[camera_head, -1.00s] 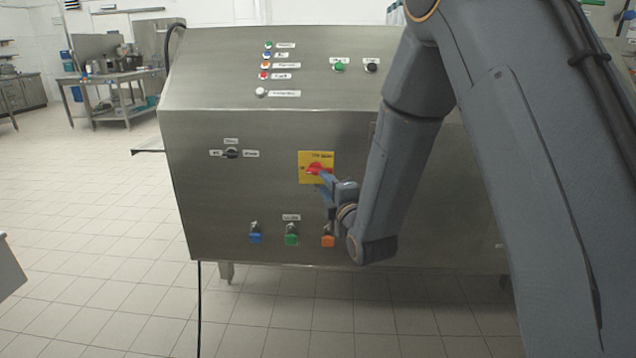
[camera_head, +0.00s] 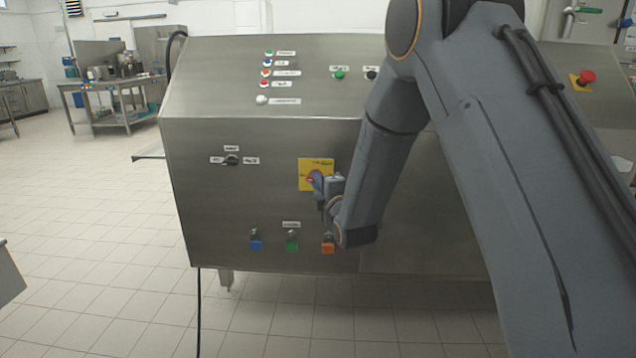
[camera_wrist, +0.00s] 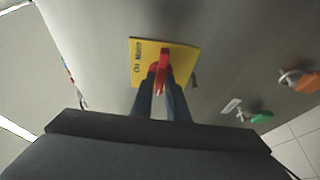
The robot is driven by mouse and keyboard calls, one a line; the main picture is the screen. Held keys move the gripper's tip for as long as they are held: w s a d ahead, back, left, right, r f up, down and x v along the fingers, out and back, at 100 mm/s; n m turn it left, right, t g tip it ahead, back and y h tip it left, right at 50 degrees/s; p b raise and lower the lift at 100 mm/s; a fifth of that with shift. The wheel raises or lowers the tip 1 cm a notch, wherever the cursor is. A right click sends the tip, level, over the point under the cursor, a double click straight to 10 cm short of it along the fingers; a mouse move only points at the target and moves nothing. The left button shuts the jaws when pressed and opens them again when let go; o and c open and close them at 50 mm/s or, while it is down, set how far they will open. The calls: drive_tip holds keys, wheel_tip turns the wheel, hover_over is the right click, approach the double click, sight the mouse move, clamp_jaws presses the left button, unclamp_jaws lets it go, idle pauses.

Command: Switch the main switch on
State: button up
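The main switch is a red rotary handle on a yellow plate (camera_head: 306,168), on the front of a steel cabinet. In the wrist view the yellow plate (camera_wrist: 185,58) faces me and the red handle (camera_wrist: 161,66) stands out from it. My gripper (camera_wrist: 162,84) reaches the handle, with one dark finger on each side of it. The gap between the fingers is narrow; I cannot tell whether they press on the handle. In the head view my gripper (camera_head: 322,186) covers most of the handle, so its setting is hard to read there.
The steel cabinet (camera_head: 215,215) carries a black selector (camera_head: 232,159) left of the switch. Blue (camera_head: 256,244), green (camera_head: 292,243) and orange (camera_head: 328,246) valve handles sit below it. A red emergency button (camera_head: 587,76) is at the right. The tiled floor at left is clear.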

clamp_jaws()
drive_tip(key=shift+f+m+b, duration=0.1)
drive_tip(key=shift+m+b, duration=0.2)
drive_tip(key=shift+b, duration=0.05)
drive_tip(key=shift+a+f+m+t+h+b, duration=0.15)
drive_tip(key=shift+m+t+h+b, duration=1.2)
drive_tip(key=shift+m, duration=2.3)
drive_tip(key=shift+a+f+m+t+h+b, duration=0.1)
drive_tip(key=shift+m+t+h+b, duration=0.4)
drive_tip(key=shift+m+h+b, duration=2.05)
drive_tip(key=shift+a+f+m+t+y+b, duration=0.25)
drive_tip(key=shift+m+t+b, duration=0.65)
drive_tip(key=shift+m, duration=3.8)
drive_tip(key=shift+d+r, duration=0.15)
